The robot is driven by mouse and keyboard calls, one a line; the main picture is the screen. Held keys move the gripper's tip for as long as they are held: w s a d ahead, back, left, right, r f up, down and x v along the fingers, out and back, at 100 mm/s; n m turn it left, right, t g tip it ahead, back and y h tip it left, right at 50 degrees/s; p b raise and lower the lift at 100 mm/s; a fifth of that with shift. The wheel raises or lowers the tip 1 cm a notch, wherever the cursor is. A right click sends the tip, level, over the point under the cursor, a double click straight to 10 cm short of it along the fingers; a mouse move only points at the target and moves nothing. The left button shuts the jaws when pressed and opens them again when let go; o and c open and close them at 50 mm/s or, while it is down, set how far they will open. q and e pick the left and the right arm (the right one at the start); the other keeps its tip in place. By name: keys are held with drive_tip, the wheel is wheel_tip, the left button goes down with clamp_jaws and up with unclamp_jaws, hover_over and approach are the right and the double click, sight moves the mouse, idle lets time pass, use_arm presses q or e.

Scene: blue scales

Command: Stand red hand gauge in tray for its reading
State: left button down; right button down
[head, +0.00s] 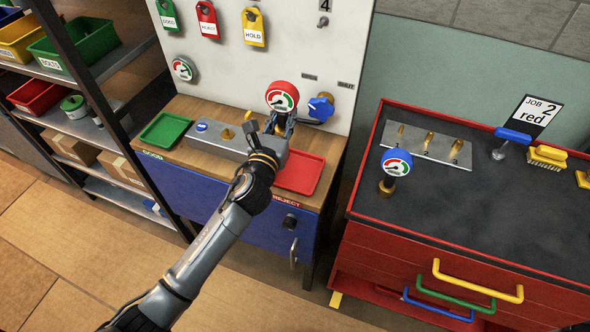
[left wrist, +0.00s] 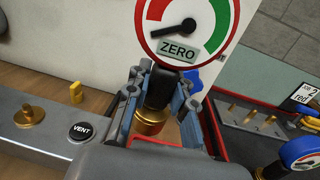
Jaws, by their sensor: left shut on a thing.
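The red-rimmed hand gauge (head: 282,96) is upright or nearly so in my left gripper (head: 270,127). In the left wrist view, the gripper (left wrist: 163,97) is shut around the stem below its dial (left wrist: 188,22). The dial reads ZERO on its label, and its black needle points left. A brass fitting (left wrist: 150,121) shows at the bottom of the stem. The red REJECT tray (head: 312,176) lies on the wooden bench, right of my gripper, partly hidden by my arm. The green GOOD tray (head: 163,131) is empty at the bench's left. My right gripper is out of view.
A grey block (head: 205,141) with a brass port and vent button stands between the trays. A blue valve knob (head: 321,107) is on the panel behind.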

use_arm(q)
drive_tip(key=shift+m+g+h, duration=0.3)
drive_tip(key=shift+m+h, duration=0.2)
drive_tip(key=shift+h, duration=0.4)
drive_tip(key=shift+s+d+f+b, duration=0.45)
drive_tip(key=shift+d+f+b, duration=0.15)
drive_tip(key=shift+f, duration=1.2)
drive_tip(key=shift+s+d+f+b, duration=0.55)
drive_tip(key=shift+d+f, duration=0.1)
drive_tip(key=shift+f, duration=1.15)
drive_tip(key=shift+s+d+f+b, duration=0.4)
drive_tip(key=shift+d+f+b, duration=0.2)
drive_tip(key=shift+f, duration=1.2)
drive_tip(key=shift+f, duration=0.15)
drive_tip(key=shift+f, duration=0.1)
drive_tip(key=c, duration=1.1)
unclamp_jaws()
drive_tip(key=shift+c, duration=0.2)
